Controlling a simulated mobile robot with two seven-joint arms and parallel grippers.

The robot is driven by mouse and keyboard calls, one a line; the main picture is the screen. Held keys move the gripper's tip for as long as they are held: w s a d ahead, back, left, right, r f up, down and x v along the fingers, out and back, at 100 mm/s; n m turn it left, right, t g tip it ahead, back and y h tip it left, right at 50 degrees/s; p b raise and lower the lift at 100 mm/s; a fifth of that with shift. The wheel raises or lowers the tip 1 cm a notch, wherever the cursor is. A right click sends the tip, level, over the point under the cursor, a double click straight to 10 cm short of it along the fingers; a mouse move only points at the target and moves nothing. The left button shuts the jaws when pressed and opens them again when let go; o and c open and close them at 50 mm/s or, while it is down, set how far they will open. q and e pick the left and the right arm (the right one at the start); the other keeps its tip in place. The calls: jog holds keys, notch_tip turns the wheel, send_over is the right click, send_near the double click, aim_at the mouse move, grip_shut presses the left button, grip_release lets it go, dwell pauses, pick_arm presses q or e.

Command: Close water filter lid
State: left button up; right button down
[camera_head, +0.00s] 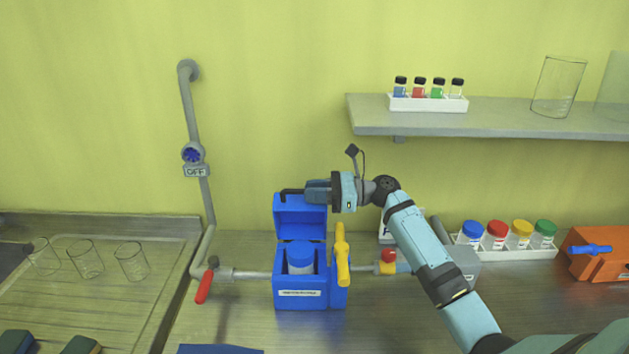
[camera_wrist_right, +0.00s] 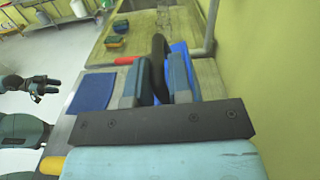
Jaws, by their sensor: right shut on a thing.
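The water filter is a blue box (camera_head: 311,293) on the counter in the head view. In the right wrist view, the black handle (camera_wrist_right: 159,68) is between the fingers, with the blue lid (camera_wrist_right: 182,62) behind. My left gripper (camera_wrist_right: 46,87) shows small at the left of the wrist view, away from the filter; its opening is unclear.
A yellow lever (camera_head: 342,254) stands at the box's right side. Pipes with a red-handled valve (camera_head: 204,287) enter from the left. A rack of colored-cap jars (camera_head: 506,250) is at right. A shelf (camera_head: 490,118) hangs above. The wall is close behind the lid.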

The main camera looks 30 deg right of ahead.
jog(key=shift+s+a+f+n, duration=0.2)
jog(key=shift+s+a+n, duration=0.25)
jog(key=shift+s+n, duration=0.25)
jog(key=c, duration=1.1)
grip_release()
jog(key=shift+s+d, duration=0.1)
jog(key=shift+d, duration=0.05)
jog(key=shift+b+v, duration=1.3)
jog(key=shift+v, duration=5.5)
